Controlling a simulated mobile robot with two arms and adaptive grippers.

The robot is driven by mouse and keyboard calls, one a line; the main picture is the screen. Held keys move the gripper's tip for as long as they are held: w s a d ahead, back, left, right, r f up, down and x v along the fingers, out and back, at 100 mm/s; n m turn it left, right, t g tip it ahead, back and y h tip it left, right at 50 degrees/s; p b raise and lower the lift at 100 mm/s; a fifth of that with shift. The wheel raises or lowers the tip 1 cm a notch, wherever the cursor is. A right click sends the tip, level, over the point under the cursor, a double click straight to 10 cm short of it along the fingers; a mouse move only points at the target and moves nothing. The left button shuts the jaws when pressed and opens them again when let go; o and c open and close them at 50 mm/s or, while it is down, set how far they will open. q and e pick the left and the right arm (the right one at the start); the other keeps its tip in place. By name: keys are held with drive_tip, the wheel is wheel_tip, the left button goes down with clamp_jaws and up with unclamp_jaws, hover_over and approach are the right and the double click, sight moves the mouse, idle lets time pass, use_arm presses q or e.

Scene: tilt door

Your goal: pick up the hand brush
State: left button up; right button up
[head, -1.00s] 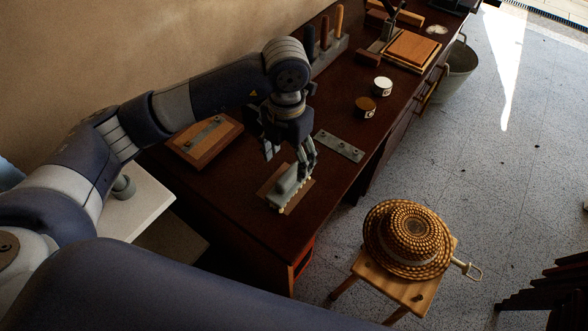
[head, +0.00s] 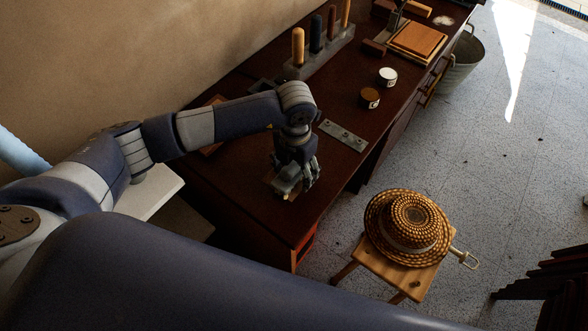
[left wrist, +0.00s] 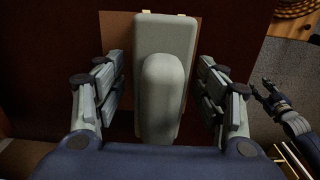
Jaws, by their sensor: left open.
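The hand brush (left wrist: 164,60) is pale grey-green with a raised rounded grip, lying on a small brown board (left wrist: 190,22) on the dark desk. In the left wrist view it lies between the two spread fingers of my left gripper (left wrist: 160,92), with a gap on each side. In the head view my left gripper (head: 297,180) is low over the brush (head: 284,185) and hides most of it. My left gripper is open and holds nothing. In the left wrist view my right gripper (left wrist: 272,95) shows at the right edge; its finger state is unclear.
A grey metal plate (head: 343,135) lies right of the gripper. Two small tins (head: 369,97) stand farther back, and a holder with upright handles (head: 318,52) stands by the wall. A straw hat (head: 408,228) sits on a stool off the desk's front edge.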

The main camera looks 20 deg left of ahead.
use_arm(q)
drive_tip(key=c, duration=1.2)
use_arm(e)
drive_tip(key=shift+s+d, duration=0.1)
drive_tip(key=shift+s, duration=0.8)
use_arm(q)
drive_tip(key=shift+r, duration=0.2)
use_arm(e)
drive_tip(key=shift+w+f, duration=0.15)
drive_tip(key=shift+w, duration=0.1)
use_arm(q)
drive_tip(key=shift+r+b, duration=0.4)
drive_tip(key=shift+r, duration=0.25)
drive_tip(key=shift+d+r+b, duration=0.5)
drive_tip(key=shift+d+r, duration=0.05)
drive_tip(key=shift+r, duration=0.3)
drive_tip(key=d+b, duration=0.1)
drive_tip(key=d, duration=0.4)
drive_tip(key=w+d+r+b, duration=0.1)
drive_tip(key=d, duration=0.4)
drive_tip(key=d+b, duration=0.2)
drive_tip(key=d, duration=0.3)
drive_tip(key=shift+w+r, duration=0.3)
use_arm(e)
wheel_tip(320, 180, down, 6)
drive_tip(key=shift+w+r, duration=0.1)
drive_tip(key=shift+r, duration=0.1)
